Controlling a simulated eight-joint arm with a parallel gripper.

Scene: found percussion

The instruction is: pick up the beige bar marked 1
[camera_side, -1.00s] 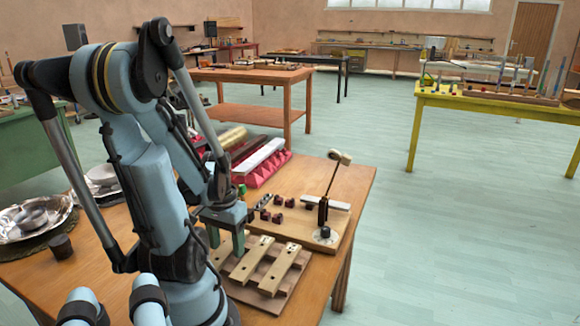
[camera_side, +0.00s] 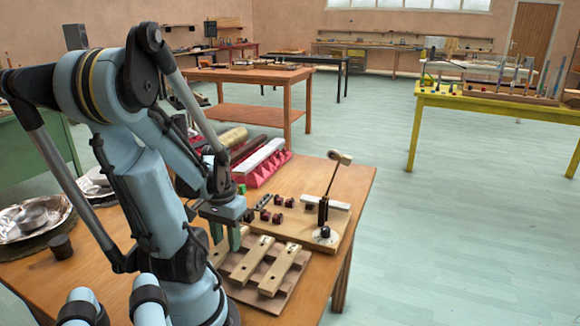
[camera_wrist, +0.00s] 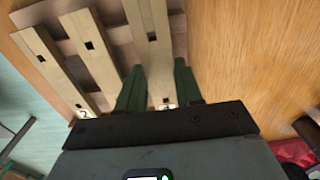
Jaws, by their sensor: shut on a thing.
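My gripper (camera_wrist: 158,68) is shut on a beige bar (camera_wrist: 150,35), with one green finger on each side of it. A label on this bar near my palm is partly hidden, and I cannot read its number. In the side view my gripper (camera_side: 226,238) is at the leftmost beige bar (camera_side: 220,252), over the wooden rack. I cannot tell whether the bar is clear of the rack. Two more beige bars, a middle one (camera_side: 252,258) and a right one (camera_side: 279,270), lie on the rack. The wrist view shows a label like a 2 (camera_wrist: 84,113) on the far-left bar.
Behind the rack is a wooden board (camera_side: 285,225) with small dark blocks and an upright lever (camera_side: 327,200). A pink ridged base (camera_side: 264,170) is farther back. Metal dishes (camera_side: 32,217) and a dark cylinder (camera_side: 61,246) are at left.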

